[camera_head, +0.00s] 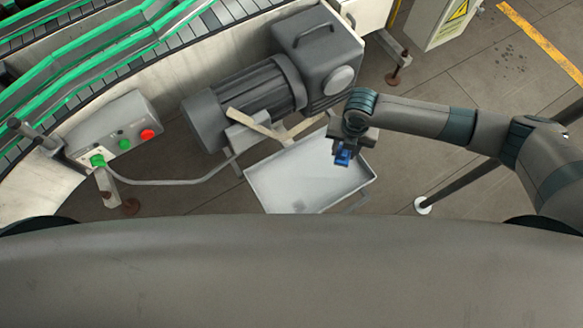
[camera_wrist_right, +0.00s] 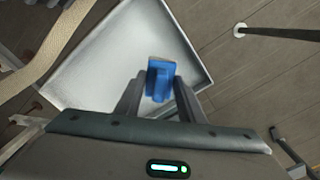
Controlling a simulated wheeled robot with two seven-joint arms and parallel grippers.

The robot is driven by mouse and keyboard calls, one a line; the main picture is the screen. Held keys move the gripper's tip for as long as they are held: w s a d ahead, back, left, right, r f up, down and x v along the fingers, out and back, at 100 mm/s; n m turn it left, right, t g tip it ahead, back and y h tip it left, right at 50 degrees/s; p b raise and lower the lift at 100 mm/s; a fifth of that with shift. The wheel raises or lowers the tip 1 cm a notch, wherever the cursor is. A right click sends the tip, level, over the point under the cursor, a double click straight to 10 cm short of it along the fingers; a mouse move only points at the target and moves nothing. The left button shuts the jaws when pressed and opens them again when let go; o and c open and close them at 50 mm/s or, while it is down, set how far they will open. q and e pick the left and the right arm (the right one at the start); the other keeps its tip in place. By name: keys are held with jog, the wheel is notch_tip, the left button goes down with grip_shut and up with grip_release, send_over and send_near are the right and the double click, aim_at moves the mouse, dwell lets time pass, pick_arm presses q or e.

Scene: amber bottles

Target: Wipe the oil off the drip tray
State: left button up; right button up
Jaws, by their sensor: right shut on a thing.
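The drip tray (camera_head: 297,178) is a shallow light-grey metal tray below the motor, in the middle of the head view. It also shows in the right wrist view (camera_wrist_right: 100,70), where its inner surface looks mostly plain grey. No clear oil patch can be made out; a small mark lies near its front edge in the head view. My right gripper (camera_head: 343,150) is above the tray's right part, shut on a blue block-like wiper (camera_wrist_right: 160,78) with a tan edge at its far end. I cannot tell whether the wiper touches the tray. My left gripper is not in view.
A grey motor and gearbox (camera_head: 270,85) stand behind the tray, with a tan bracket (camera_head: 270,127) reaching over its back edge. A control box (camera_head: 115,130) with buttons and a conveyor (camera_head: 90,60) are at the left. A post with a round foot (camera_head: 423,206) stands right of the tray.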

jog(key=shift+w, duration=0.1)
dwell(0.5)
jog(key=shift+w+r+m, duration=0.25)
jog(key=shift+r+m, duration=0.15)
jog(key=shift+m, duration=0.2)
jog(key=r+m+b, duration=0.1)
jog(key=m, duration=0.1)
jog(key=w+r+m, duration=0.1)
jog(key=r+m, duration=0.1)
jog(key=w+r+m+b, duration=0.1)
jog(key=r+m, duration=0.1)
jog(key=shift+w+d+r+m+b, duration=0.1)
jog(key=shift+d+m+b, duration=0.05)
jog(key=shift+m+b, duration=0.2)
jog(key=s+d+r+m+b, duration=0.1)
jog(key=d+r+m+b, duration=0.1)
jog(key=r+m, duration=0.7)
jog(key=s+d+r+m+b, duration=0.2)
jog(key=r+m+b, duration=0.3)
jog(key=r+m, duration=0.4)
jog(key=m, duration=0.7)
jog(key=shift+d, duration=0.2)
jog(key=shift+a, duration=0.1)
